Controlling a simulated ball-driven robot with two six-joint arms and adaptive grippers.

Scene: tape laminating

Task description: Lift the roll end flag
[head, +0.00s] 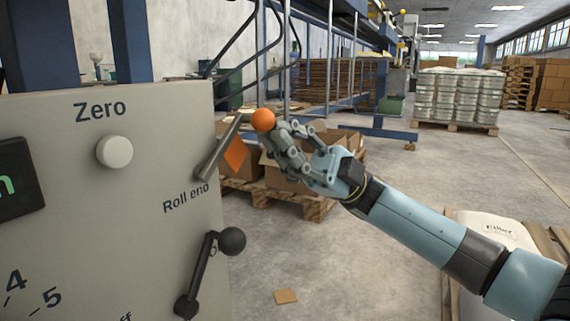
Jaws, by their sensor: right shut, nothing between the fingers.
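The roll end flag (222,146) is a grey metal arm pivoted at the right edge of the panel, above the "Roll end" label, and slants up to the right. An orange ball (262,119) is beyond its upper end. An orange diamond plate (236,155) shows just right of the arm; I cannot tell if it is fixed to it. My right gripper (277,132) is shut and empty, its fingertips at the orange ball's lower right. I cannot tell if they touch it. My left gripper is out of view.
The grey panel (120,220) fills the left, with a white Zero knob (115,151) and a black ball-ended lever (210,270) below the flag. Cardboard boxes on a pallet (290,203) stand behind my gripper. A white sack (495,250) lies at right. Open floor lies between.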

